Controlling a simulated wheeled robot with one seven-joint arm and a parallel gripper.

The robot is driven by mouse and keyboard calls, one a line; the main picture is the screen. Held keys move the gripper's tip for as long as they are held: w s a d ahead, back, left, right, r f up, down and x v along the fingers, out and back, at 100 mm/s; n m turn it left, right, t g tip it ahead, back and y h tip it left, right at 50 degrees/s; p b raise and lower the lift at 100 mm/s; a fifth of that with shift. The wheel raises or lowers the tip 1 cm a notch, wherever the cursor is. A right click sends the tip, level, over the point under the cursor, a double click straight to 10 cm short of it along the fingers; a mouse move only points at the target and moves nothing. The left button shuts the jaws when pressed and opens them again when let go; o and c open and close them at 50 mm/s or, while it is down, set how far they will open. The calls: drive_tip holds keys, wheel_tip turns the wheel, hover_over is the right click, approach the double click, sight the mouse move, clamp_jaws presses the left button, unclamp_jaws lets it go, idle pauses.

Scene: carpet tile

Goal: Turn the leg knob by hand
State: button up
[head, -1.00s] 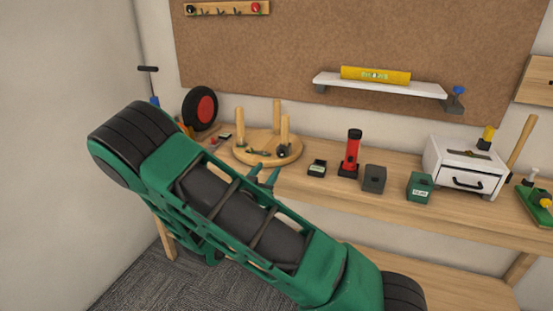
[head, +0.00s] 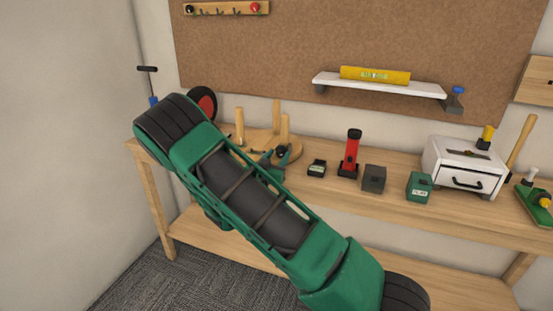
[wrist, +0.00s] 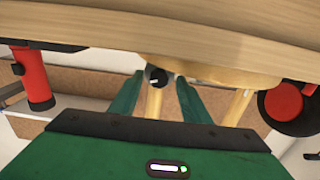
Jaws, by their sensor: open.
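An upturned round wooden stool (head: 243,143) with three legs sits on the workbench. A dark round leg knob (wrist: 155,77) with a pale mark shows on a leg in the wrist view. My gripper (head: 275,156) is at the stool's right front edge in the head view. In the wrist view its two green fingers stand apart, one on each side of the knob. I cannot tell whether they touch it. In the head view the arm and fingers hide much of the stool and the knob area.
A red flashlight (head: 351,154), a small dark green box (head: 317,168), a grey box (head: 374,178) and a green box (head: 419,187) stand to the right on the bench (head: 455,218). A black and red wheel (head: 205,101) is behind my arm at left.

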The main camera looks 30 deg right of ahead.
drive_tip(key=c, duration=1)
drive_tip(key=shift+w+a+n, duration=0.15)
drive_tip(key=shift+n, duration=1.45)
drive_tip(key=shift+c, duration=0.2)
drive_tip(key=o, duration=1)
drive_tip(key=shift+o, duration=0.2)
drive_tip(key=v, duration=1.1)
